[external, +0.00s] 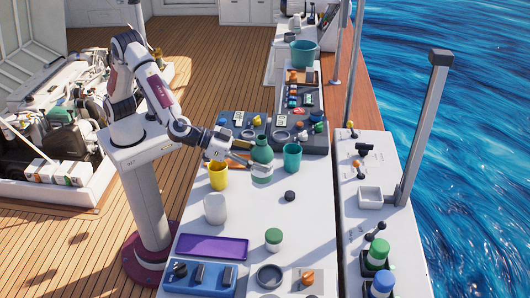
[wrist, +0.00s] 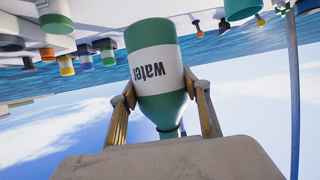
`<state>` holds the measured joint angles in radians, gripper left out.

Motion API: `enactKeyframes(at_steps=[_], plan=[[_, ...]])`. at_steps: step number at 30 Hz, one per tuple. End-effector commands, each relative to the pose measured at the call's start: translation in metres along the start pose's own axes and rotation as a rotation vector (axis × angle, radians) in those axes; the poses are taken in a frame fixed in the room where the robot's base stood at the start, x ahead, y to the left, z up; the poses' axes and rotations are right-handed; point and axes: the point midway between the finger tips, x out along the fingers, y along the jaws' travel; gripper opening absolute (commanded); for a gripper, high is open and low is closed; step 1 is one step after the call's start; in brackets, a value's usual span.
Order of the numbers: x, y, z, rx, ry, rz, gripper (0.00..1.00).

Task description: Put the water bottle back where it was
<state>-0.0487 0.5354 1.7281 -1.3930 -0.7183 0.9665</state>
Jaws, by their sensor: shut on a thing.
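The water bottle (external: 262,151) is green with a white band and stands upright at the middle of the white counter in the external view. In the wrist view, which is upside down, the water bottle (wrist: 158,68) shows its "water" label and narrow neck. My gripper (external: 248,161) reaches it from the left. In the wrist view the two fingers of my gripper (wrist: 160,88) press on both sides of the bottle.
A yellow cup (external: 218,176) stands left of the bottle and a teal cup (external: 292,158) right of it. A white jar (external: 215,209), a green-lidded jar (external: 273,240) and a small black knob (external: 290,196) stand nearer. A purple tray (external: 212,247) lies at front left. The counter's middle right is mostly clear.

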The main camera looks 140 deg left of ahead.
Motion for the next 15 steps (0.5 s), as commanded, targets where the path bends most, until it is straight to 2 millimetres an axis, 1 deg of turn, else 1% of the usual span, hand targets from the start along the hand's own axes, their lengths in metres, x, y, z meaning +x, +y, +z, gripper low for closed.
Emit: enactKeyframes(at_steps=[1,3,6,15], plan=[[0.001,0.006,0.005,-0.004,0.0,-0.013,0.16],[0.002,0.011,0.01,-0.011,0.001,-0.032,0.16],[0.003,0.015,0.015,-0.021,0.001,-0.054,0.16],[0.003,0.02,0.022,-0.032,0.002,-0.077,0.16]])
